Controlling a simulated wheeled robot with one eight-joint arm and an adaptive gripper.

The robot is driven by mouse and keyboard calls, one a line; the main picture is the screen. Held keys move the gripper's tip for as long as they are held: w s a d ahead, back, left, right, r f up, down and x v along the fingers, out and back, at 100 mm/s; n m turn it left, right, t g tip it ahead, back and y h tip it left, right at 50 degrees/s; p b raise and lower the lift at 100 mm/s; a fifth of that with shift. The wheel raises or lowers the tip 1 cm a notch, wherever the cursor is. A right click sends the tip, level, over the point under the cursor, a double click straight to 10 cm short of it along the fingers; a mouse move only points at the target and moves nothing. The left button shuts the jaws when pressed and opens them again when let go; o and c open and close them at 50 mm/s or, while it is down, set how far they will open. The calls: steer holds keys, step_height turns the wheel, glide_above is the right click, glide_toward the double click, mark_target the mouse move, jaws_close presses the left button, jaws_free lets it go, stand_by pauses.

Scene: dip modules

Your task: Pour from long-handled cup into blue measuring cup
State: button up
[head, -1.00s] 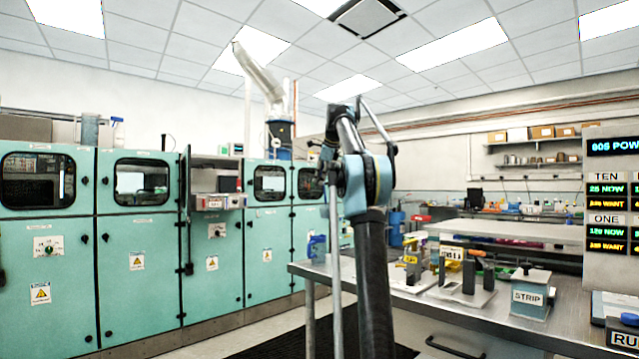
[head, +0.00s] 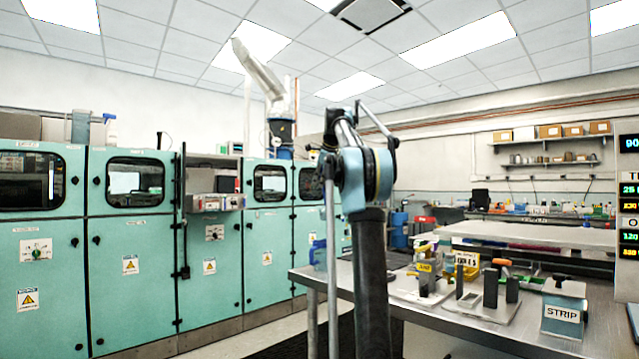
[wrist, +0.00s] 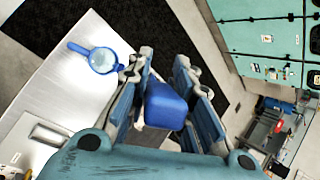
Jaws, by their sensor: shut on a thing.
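The blue measuring cup (wrist: 103,61) stands on the metal table near its edge in the wrist view. Its round opening is seen from above, with its handle to the upper left. It also shows as a translucent blue vessel (head: 319,253) at the table's left end in the head view. My gripper (wrist: 165,76) is shut on a blue piece, which I take to be the long-handled cup (wrist: 164,106). The rest of that cup, and any contents, are hidden. The held piece is right of the measuring cup in the picture, apart from it. My gripper cannot be made out in the head view.
The metal table (head: 440,312) bears a yellow-labelled stand, dark upright blocks and a STRIP box (head: 563,312) farther right. Teal cabinets (head: 130,260) line the left wall. A dark floor mat (wrist: 65,35) lies beside the table. A display panel (head: 628,220) is at the right edge.

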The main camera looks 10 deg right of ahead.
steer(key=shift+s+a+f+t+h, duration=0.15)
steer(key=shift+s+a+f+t, duration=0.25)
steer(key=shift+s+f, duration=0.25)
steer(key=shift+s+a+f+t+h, duration=0.15)
steer(key=shift+s+a+f+t, duration=0.25)
steer(key=shift+f, duration=0.4)
steer(key=shift+s+f, duration=0.1)
stand_by(0.9)
steer(key=shift+s+a+f+n+t+h, duration=0.15)
steer(key=shift+s+f+t, duration=0.25)
steer(key=shift+f, duration=0.25)
steer(key=shift+s+a+f+n+t+h, duration=0.1)
steer(key=shift+s+a+f+n+t, duration=0.1)
steer(key=shift+s+f+t, duration=0.35)
steer(key=shift+s+a+f+n+t+h, duration=0.15)
steer(key=shift+s+f+t, duration=0.1)
steer(key=shift+f, duration=0.5)
steer(key=shift+s+f, duration=0.1)
steer(key=shift+f, duration=0.1)
stand_by(0.5)
steer(key=shift+s+a+f+n+t, duration=0.15)
steer(key=shift+s+f+t, duration=0.2)
steer(key=shift+f, duration=0.2)
steer(key=shift+s+a+f+n+t, duration=0.1)
steer(key=shift+s+a+f+t, duration=0.15)
steer(key=shift+f, duration=0.3)
steer(key=shift+s+a+f+n+t, duration=0.1)
steer(key=shift+s+f+t, duration=0.3)
steer(key=shift+f, duration=0.15)
